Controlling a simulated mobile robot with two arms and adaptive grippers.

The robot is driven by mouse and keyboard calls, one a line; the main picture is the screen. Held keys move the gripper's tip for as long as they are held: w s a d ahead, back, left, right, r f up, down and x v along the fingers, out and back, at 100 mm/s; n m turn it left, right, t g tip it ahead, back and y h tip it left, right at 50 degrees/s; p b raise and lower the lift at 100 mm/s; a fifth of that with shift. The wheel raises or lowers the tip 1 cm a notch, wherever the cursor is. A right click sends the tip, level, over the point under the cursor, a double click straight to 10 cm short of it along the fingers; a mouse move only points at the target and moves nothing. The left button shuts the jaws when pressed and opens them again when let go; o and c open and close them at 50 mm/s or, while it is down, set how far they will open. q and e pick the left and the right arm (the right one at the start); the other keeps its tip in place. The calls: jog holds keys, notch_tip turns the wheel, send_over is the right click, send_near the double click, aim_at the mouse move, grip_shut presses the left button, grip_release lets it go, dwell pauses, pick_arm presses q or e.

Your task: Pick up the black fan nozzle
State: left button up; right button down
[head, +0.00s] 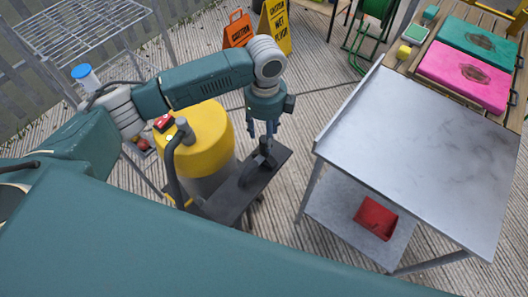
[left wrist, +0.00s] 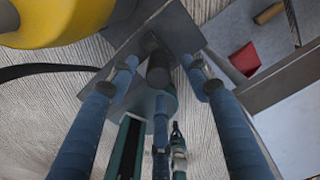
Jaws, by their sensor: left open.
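The black fan nozzle (head: 262,160) rests on a dark flat board (head: 222,205) beside the yellow machine. My left gripper (head: 264,130) points down just above the nozzle, with its blue fingers apart. In the left wrist view the round dark nozzle (left wrist: 158,72) shows between the two spread fingertips of my left gripper (left wrist: 160,62). The fingers do not appear closed on it; whether either touches it I cannot tell. My right gripper is not in view.
A yellow-topped drum machine (head: 208,135) with a black hose stands close on the left. A metal table (head: 415,150) with a red bin (head: 376,218) on its lower shelf stands right. Caution signs (head: 275,25) and a wire rack (head: 85,35) are behind.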

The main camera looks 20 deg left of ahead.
aim_at(264, 139)
pick_arm(q)
jog(key=f, duration=0.3)
jog(key=shift+s+f, duration=0.25)
jog(key=shift+s, duration=0.05)
jog(key=shift+w+f, duration=0.1)
jog(key=shift+f, duration=0.1)
jog(key=shift+c, duration=1.2)
jog(key=c, duration=0.9)
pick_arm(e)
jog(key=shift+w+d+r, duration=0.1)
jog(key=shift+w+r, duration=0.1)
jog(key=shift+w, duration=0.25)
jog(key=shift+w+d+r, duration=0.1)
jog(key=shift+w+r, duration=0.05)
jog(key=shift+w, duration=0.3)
